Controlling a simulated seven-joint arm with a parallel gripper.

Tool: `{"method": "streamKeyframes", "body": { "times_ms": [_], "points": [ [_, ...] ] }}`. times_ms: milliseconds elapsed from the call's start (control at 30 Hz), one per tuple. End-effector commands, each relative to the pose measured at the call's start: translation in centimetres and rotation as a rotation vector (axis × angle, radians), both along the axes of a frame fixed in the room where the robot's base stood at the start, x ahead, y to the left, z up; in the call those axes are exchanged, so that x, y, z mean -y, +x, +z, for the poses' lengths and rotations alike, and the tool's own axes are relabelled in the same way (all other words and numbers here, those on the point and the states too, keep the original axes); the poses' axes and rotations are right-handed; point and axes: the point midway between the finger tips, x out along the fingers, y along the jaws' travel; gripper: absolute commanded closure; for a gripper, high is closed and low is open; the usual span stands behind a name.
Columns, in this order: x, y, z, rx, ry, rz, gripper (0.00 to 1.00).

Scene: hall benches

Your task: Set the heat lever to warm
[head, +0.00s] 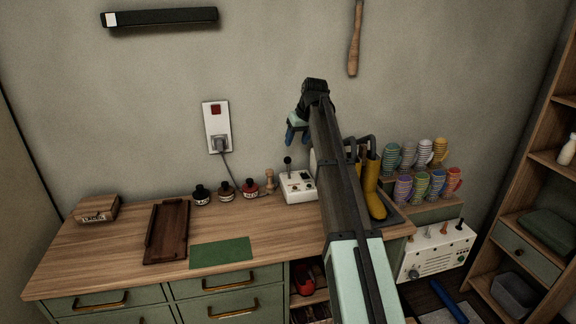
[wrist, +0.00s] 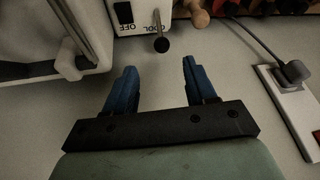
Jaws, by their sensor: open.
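The heat lever (head: 287,160) is a thin stem with a dark ball knob, standing up from a small white control box (head: 298,187) on the bench near the wall. In the wrist view the lever (wrist: 160,44) and the box (wrist: 133,16) are at the top, with the words COOL and OFF readable on the box. I cannot tell which setting the lever is at. My gripper (head: 297,131) is above the box, near the wall. In the wrist view my gripper (wrist: 156,84) has its blue fingers wide apart, empty; the knob appears beyond the gap, apart from both fingers.
A wall socket with a plug (head: 218,143) is left of the gripper. Small jars (head: 226,189) and a wooden peg (head: 269,181) stand left of the box. Yellow boots (head: 372,187) and striped mugs (head: 406,188) are right. A second switch box (head: 437,252) sits lower right.

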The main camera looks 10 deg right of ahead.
Motion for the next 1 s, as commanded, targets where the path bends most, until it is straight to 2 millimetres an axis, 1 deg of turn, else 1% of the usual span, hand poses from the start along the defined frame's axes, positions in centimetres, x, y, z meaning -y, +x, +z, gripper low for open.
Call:
{"method": "streamKeyframes", "body": {
  "times_ms": [167, 267, 700, 900, 1000],
  "points": [
    [-0.4, 0.5, -1.4, -0.008, -0.002, 0.006, 0.44],
    [-0.6, 1.0, -2.7, -0.009, -0.002, 0.006, 0.44],
    [-1.6, 3.8, -9.7, -0.008, -0.002, 0.004, 0.44],
    [-1.9, 4.6, -11.8, -0.007, -0.001, 0.004, 0.44],
    [-2.0, 4.8, -12.3, -0.006, -0.001, 0.004, 0.44]
  ]
}}
